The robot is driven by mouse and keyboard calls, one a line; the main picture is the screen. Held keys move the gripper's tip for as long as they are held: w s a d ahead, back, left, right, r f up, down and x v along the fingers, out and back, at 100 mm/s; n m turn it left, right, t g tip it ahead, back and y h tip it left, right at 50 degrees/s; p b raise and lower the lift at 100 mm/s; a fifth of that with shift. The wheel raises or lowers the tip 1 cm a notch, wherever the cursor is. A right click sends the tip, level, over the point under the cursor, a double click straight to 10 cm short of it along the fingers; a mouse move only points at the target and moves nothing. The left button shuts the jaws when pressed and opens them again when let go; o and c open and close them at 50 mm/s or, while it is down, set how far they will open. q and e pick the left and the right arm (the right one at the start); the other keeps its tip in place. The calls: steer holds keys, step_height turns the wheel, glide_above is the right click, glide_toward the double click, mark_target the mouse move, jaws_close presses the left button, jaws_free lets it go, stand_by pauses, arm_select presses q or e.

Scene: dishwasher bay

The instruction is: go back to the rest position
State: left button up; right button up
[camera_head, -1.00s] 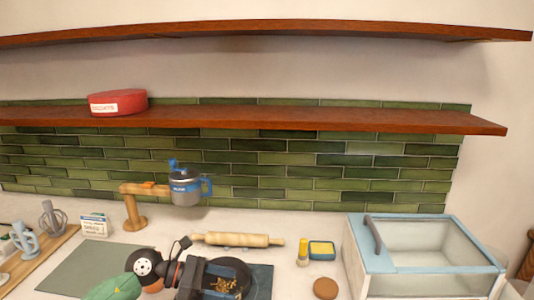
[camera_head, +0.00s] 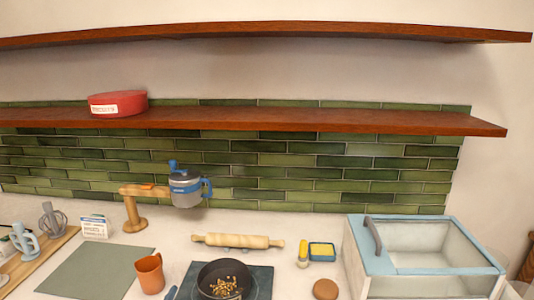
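Neither of my grippers shows in the head view now. A dark pan (camera_head: 224,280) with small brown and yellow pieces in it sits on a dark square plate (camera_head: 262,280) at the bottom middle. An orange-brown cup (camera_head: 150,274) stands to the left of the pan, apart from it, near the right edge of a grey-green mat (camera_head: 90,268). A small blue-grey piece (camera_head: 171,293) shows at the bottom edge beside the cup; I cannot tell what it is.
A rolling pin (camera_head: 237,241) lies behind the pan. A glass-topped box (camera_head: 420,240) stands at the right. A blue-and-grey pot (camera_head: 186,188) hangs at a wooden stand (camera_head: 132,212). Two shelves cross the wall; a red tin (camera_head: 118,103) sits on the lower one.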

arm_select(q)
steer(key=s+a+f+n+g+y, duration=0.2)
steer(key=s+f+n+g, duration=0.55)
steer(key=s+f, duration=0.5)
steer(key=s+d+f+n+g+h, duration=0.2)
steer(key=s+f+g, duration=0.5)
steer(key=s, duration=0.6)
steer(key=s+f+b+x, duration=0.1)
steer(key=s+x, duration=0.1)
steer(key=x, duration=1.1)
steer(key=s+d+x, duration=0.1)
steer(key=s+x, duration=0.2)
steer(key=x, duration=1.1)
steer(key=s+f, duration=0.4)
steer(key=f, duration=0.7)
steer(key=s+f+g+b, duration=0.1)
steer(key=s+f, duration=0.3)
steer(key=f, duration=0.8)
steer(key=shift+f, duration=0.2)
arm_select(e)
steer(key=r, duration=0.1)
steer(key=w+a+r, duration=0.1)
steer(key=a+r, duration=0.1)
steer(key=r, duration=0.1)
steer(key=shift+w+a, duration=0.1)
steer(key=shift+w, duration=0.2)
